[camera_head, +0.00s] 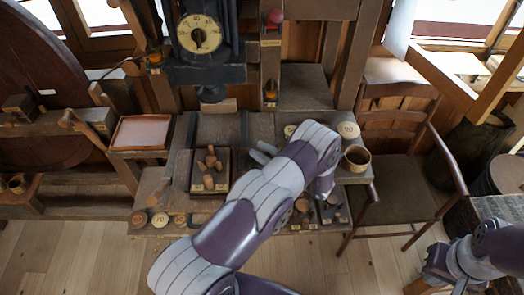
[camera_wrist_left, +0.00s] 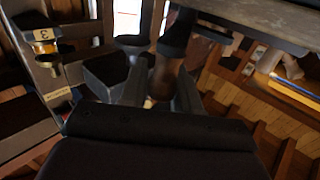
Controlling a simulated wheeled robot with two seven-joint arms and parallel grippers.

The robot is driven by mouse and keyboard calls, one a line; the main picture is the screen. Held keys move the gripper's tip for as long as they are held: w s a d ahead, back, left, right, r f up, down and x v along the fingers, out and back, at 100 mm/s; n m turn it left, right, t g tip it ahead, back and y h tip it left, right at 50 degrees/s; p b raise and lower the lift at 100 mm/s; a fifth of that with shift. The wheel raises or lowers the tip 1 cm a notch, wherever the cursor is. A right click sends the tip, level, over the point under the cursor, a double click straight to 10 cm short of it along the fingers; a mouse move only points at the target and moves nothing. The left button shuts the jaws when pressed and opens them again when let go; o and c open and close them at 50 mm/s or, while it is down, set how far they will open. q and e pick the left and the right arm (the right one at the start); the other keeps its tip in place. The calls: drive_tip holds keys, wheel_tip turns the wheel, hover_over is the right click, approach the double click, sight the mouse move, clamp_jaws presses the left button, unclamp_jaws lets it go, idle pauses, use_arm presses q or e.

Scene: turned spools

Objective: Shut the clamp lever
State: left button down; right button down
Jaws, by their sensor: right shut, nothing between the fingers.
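My left arm crosses the middle of the bench in the head view and hides part of it; its gripper is hard to make out there. In the left wrist view my left gripper (camera_wrist_left: 160,82) shows two dark fingers standing apart. A dark brown upright post or handle (camera_wrist_left: 165,72) shows between or just beyond them; I cannot tell whether they touch it. I cannot tell for sure which part is the clamp lever. My right gripper (camera_head: 436,274) is shut and empty at the lower right, away from the bench.
A small tray of wooden spools (camera_head: 209,186) stands mid-bench. A dial gauge (camera_head: 199,34) hangs behind, and a red knob (camera_head: 274,17) is at the back. A pink-topped box (camera_head: 141,132) stands left. A chair (camera_head: 402,190) stands right of the bench. The floor in front is clear.

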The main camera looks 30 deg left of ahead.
sight(254, 160)
use_arm(q)
drive_tip(key=shift+s, duration=0.1)
drive_tip(key=shift+s+r+m+t+p, duration=0.1)
drive_tip(key=shift+s+m+t+p, duration=0.25)
drive_tip(key=shift+m+t, duration=0.4)
drive_tip(key=s+m+t+h, duration=0.1)
drive_tip(key=t, duration=0.1)
drive_tip(key=s+m+t+h, duration=0.1)
drive_tip(key=s+m+t, duration=0.1)
drive_tip(key=t, duration=0.1)
drive_tip(key=shift+a, duration=0.15)
drive_tip(key=shift+s+a+m+t+h, duration=0.4)
drive_tip(key=shift+s+m+t+h, duration=0.3)
drive_tip(key=shift+t, duration=0.15)
drive_tip(key=shift+s+a+b, duration=0.25)
drive_tip(key=shift+a+b, duration=0.05)
